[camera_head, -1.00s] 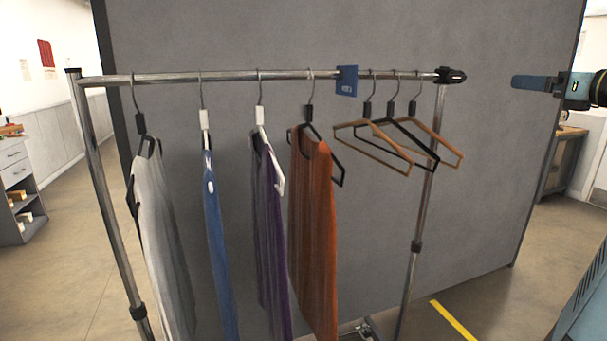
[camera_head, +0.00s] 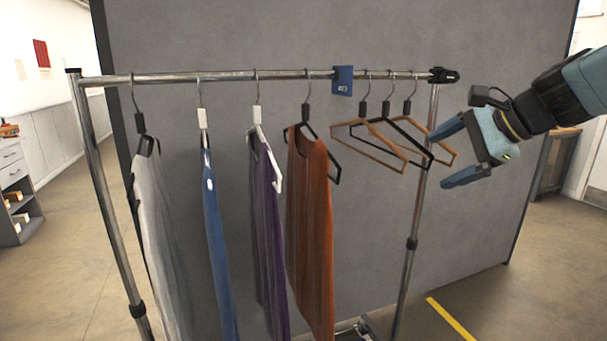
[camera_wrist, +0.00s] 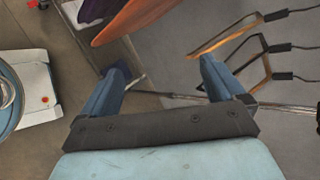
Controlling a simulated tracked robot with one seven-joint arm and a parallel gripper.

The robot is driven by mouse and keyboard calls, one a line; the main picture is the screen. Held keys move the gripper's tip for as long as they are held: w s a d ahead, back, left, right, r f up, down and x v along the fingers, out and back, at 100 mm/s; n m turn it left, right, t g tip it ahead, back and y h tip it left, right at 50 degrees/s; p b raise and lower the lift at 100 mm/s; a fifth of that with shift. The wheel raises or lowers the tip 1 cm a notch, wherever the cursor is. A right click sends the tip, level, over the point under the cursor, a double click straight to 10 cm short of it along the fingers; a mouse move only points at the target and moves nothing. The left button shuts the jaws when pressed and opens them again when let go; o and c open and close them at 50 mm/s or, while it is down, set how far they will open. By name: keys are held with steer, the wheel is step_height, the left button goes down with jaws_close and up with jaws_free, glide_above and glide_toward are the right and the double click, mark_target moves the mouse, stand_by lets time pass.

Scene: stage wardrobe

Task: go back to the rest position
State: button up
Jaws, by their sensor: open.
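My gripper (camera_head: 452,156) is open and empty in the head view. It is at the right end of the rack, with its fingers pointing left towards the empty hangers. In the wrist view my gripper (camera_wrist: 158,82) shows two blue fingers spread apart with nothing between them. An orange-brown hanger (camera_wrist: 222,42) is close to the right finger in that view; I cannot tell whether they touch. The clothes rack (camera_head: 220,76) stands upright, with its rail running across the head view.
A grey garment (camera_head: 160,235), a blue one (camera_head: 213,240), a purple one (camera_head: 267,230) and an orange one (camera_head: 310,225) hang on the rail. A blue tag (camera_head: 343,80) separates them from the empty hangers (camera_head: 385,135). A grey partition (camera_head: 240,30) stands behind. Floor at right is open.

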steer(key=s+a+f+n+g+h, duration=0.2)
steer(key=s+f+n+h, duration=0.4)
steer(key=n, duration=0.9)
steer(key=s+a+f, duration=0.1)
steer(key=s+f, duration=0.2)
steer(key=s, duration=0.2)
steer(key=shift+s+n+h, duration=0.3)
steer(key=shift+s, duration=0.05)
